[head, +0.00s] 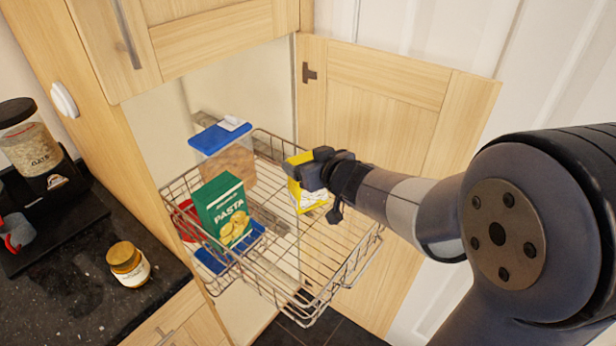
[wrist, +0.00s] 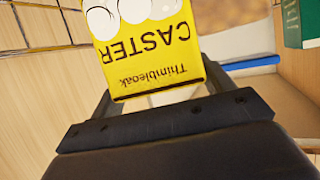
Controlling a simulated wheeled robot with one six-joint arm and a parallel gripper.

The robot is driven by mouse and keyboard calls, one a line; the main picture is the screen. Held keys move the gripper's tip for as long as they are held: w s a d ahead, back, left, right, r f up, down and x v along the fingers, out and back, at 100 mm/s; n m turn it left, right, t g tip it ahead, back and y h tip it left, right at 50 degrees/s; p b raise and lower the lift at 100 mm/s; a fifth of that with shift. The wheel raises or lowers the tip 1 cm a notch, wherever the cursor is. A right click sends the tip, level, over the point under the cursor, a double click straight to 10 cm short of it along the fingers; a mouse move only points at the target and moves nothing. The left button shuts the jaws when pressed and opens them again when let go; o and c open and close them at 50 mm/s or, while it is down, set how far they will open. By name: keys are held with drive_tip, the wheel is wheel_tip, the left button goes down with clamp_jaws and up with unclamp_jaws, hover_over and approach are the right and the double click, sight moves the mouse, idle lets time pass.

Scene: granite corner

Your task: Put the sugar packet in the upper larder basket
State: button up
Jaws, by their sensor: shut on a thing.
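The sugar packet is a yellow and white box (head: 309,195). In the wrist view it shows close up with the words CASTER and Thimbleoak (wrist: 150,55). My gripper (head: 318,168) is shut on the packet's upper part. The upper larder basket (head: 318,253) is a wire basket pulled out of the cupboard. The packet is over the basket's back right part. I cannot tell whether its bottom touches the wires. My gripper hides part of the packet's top.
A green pasta box (head: 222,210) stands in the basket's left part, with a blue-lidded container (head: 226,160) behind it. The open cupboard door (head: 378,120) is behind and right of the basket. A jar (head: 127,264) stands on the dark counter. The basket's front right is clear.

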drive_tip(key=shift+f+b, duration=0.5)
drive_tip(key=shift+f, duration=0.85)
drive_tip(key=shift+f, duration=0.15)
drive_tip(key=o, duration=1.8)
drive_tip(key=p+v, duration=0.4)
drive_tip(key=v, duration=0.8)
drive_tip(key=shift+s, duration=0.1)
